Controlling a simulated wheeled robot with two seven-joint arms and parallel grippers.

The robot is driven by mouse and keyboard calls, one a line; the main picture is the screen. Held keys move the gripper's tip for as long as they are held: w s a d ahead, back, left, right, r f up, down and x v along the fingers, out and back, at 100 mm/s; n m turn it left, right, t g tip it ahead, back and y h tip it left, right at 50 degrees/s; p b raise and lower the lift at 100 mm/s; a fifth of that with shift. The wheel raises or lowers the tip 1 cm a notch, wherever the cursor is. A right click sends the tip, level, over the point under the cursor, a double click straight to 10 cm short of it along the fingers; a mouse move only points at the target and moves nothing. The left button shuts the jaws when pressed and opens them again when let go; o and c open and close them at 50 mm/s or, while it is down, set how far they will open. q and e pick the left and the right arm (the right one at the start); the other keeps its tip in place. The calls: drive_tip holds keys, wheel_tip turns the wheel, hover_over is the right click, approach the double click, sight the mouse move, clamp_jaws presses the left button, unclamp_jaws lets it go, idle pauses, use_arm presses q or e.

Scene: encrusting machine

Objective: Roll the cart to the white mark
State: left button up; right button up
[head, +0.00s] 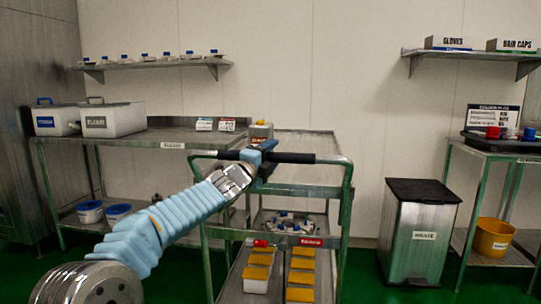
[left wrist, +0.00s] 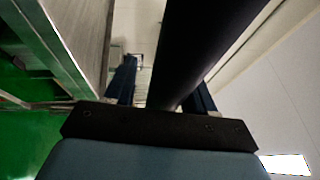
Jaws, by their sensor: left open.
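The cart (head: 310,180) is a green-framed trolley with metal shelves, standing in the middle of the head view. Its push handle (head: 295,158) runs across the near top edge with a black grip. My left gripper (head: 262,156) is at the left part of this grip. In the left wrist view the black handle bar (left wrist: 200,55) passes between the two open fingers (left wrist: 165,85); whether they touch it I cannot tell. My right gripper is not in view. I see no white mark on the floor.
The cart carries orange-topped trays (head: 300,278) and small bottles (head: 285,222). A metal table (head: 150,137) stands at left, close to the cart. A grey bin (head: 418,230) and another table (head: 500,150) are at right. Green floor (head: 365,265) shows between cart and bin.

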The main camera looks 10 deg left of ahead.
use_arm(q)
drive_tip(key=shift+s, duration=0.1)
drive_tip(key=b+v, duration=0.5)
drive_tip(key=v, duration=0.8)
drive_tip(key=shift+s+a, duration=0.15)
drive_tip(key=shift+s, duration=0.2)
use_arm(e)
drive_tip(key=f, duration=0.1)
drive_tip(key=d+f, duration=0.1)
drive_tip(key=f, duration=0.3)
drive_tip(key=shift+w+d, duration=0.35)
use_arm(q)
drive_tip(key=shift+f, duration=0.1)
